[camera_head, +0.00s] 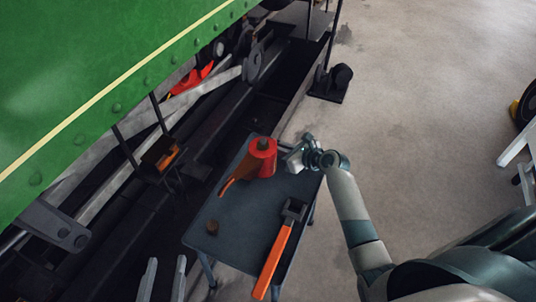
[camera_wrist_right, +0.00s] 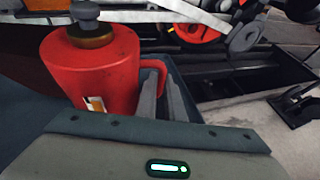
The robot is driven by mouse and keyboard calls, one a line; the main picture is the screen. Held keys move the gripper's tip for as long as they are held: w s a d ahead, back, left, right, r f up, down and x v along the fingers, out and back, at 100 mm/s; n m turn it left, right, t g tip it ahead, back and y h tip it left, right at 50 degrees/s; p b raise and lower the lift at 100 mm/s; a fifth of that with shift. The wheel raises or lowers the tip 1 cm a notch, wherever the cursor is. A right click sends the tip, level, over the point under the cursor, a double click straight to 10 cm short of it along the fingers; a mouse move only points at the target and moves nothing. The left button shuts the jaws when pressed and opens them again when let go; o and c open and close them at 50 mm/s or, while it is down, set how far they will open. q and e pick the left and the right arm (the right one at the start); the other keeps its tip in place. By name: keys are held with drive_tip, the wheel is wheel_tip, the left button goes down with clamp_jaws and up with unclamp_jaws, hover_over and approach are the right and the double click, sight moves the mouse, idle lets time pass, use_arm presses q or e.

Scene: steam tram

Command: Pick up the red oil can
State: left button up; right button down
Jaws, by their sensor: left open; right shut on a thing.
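The red oil can (camera_head: 262,158) is at the far end of a small dark blue-grey table (camera_head: 228,245), with its spout pointing to the lower left. It looks upright; I cannot tell whether its base touches the table top. My right gripper (camera_head: 298,155) is at the can's right side, shut on its handle. In the right wrist view the red can (camera_wrist_right: 95,72) fills the upper left, and the right gripper's fingers (camera_wrist_right: 163,98) are at its handle loop. My left gripper (camera_head: 164,280) is open and empty at the bottom, left of the table's near end.
Open floor (camera_head: 430,90) lies to the right.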

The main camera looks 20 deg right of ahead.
drive_tip(key=shift+r, duration=0.15)
drive_tip(key=shift+r+p, duration=0.35)
drive_tip(key=shift+r, duration=0.2)
wheel_tip(320, 180, up, 3)
drive_tip(key=shift+r+p, duration=0.1)
drive_tip(key=shift+p, duration=0.65)
use_arm(q)
drive_tip(key=s+a+f+g+y+p, duration=0.3)
drive_tip(key=s+a+f+g, duration=0.3)
drive_tip(key=f, duration=0.4)
drive_tip(key=s+g, duration=0.1)
drive_tip(key=g, duration=0.1)
drive_tip(key=shift+f+g, duration=0.3)
use_arm(e)
drive_tip(key=w+d+r+v, duration=0.1)
drive_tip(key=v, duration=1.2)
drive_tip(key=shift+r, duration=0.35)
drive_tip(key=shift+d, duration=0.1)
use_arm(q)
drive_tip(key=shift+w+a+r, duration=0.1)
drive_tip(key=shift+a, duration=0.05)
